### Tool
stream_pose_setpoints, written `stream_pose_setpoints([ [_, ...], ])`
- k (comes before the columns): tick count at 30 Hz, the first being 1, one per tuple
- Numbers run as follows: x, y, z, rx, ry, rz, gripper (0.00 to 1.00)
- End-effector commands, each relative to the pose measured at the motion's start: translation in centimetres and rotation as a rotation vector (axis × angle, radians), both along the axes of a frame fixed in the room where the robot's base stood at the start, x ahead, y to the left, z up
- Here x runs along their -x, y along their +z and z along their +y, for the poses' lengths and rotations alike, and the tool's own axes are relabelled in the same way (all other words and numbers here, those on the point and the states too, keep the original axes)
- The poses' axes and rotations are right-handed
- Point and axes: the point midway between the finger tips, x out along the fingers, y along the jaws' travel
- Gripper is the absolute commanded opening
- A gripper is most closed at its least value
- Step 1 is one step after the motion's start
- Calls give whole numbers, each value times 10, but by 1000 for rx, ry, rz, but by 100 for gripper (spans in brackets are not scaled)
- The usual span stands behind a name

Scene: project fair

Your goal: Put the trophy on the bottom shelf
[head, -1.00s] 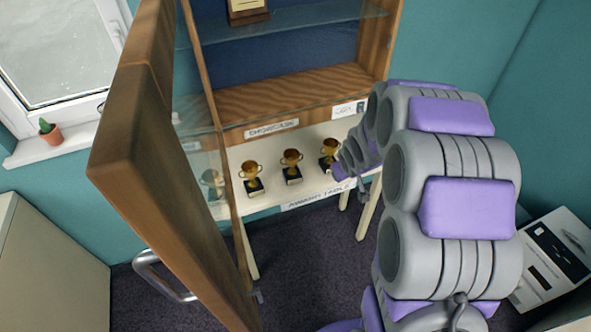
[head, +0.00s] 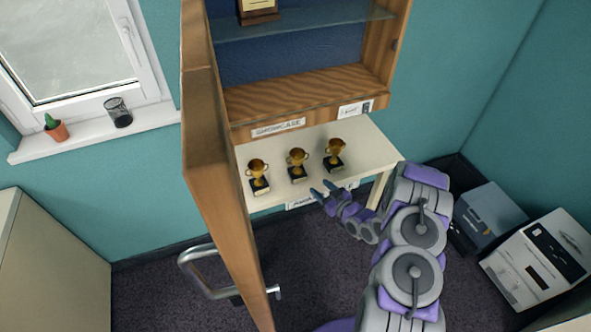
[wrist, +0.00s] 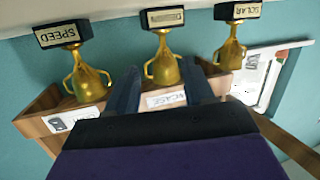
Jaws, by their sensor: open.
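Three gold trophies on black bases stand upright on a white table: a left one (head: 258,174), a middle one (head: 297,163) and a right one (head: 335,154). The wrist view shows them upside down, with base labels SPEED (wrist: 88,78), an unreadable one on the middle trophy (wrist: 163,66) and SOLAR (wrist: 231,50). My gripper (head: 325,190) is open and empty at the table's front edge. In the wrist view its fingers (wrist: 162,88) point toward the middle trophy, apart from it. The showcase's wooden bottom shelf (head: 290,98) is bare where visible, above and behind the table.
The showcase door (head: 215,160) stands open at the left, its handle (head: 205,270) low. A glass shelf (head: 310,25) above holds a plaque (head: 258,10). A printer-like box (head: 530,265) sits at right. A cactus (head: 55,128) and mesh cup (head: 118,112) stand on the windowsill.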

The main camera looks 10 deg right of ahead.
Motion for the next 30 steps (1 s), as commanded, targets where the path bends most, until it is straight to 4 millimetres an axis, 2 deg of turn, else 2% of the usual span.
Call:
stream_pose_setpoints([
  [1,8,-8,-1,-34,-2,-18,52],
  [6,21,-13,-3,-114,2,-94,52],
  [11,21,-14,1,-135,5,-118,52],
  [21,-27,-14,35,-128,10,-119,52],
  [30,-74,-15,48,-135,6,-120,52],
])
